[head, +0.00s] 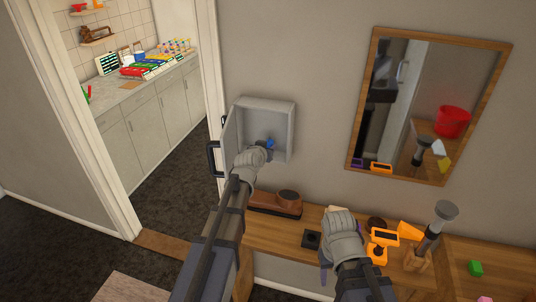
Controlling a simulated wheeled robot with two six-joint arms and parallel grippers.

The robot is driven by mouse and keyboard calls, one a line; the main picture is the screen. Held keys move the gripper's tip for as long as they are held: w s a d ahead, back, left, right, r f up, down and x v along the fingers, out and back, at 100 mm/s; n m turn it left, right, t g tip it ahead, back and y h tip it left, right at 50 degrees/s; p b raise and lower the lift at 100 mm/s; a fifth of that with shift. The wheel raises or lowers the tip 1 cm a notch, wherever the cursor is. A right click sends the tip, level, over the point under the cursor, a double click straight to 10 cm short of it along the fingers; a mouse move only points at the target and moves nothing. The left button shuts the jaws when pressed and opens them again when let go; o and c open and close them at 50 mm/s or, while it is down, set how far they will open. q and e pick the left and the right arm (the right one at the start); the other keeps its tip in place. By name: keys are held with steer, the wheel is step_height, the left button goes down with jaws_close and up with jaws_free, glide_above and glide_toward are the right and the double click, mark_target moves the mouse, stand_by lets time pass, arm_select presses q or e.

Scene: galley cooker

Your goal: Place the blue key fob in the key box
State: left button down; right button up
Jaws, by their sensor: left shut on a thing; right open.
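The key box (266,104) is a pale grey box on the wall, with its door (229,128) swung open to the left. My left gripper (264,151) is at the box's opening, shut on the blue key fob (270,142). Only a small part of the fob shows beyond the gripper, against the box's inside. I cannot tell whether it touches the back or a hook. My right gripper (326,268) is open and low over the wooden shelf, partly hidden by its own wrist.
The shelf (270,236) below holds a brown brush (275,203), a small black block (311,239), an orange device (381,243) and a grey-headed tool (434,227). A wood-framed mirror (437,100) hangs at right; a doorway opens at left.

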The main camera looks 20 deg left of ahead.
arm_select(q)
steer(key=shift+f, duration=0.1)
steer(key=shift+f, duration=0.1)
steer(key=shift+f, duration=0.15)
steer(key=c, duration=0.5)
jaws_free()
steer(key=shift+c, duration=0.2)
steer(key=shift+r, duration=0.35)
steer(key=p+v, duration=0.5)
steer(key=v, duration=0.7)
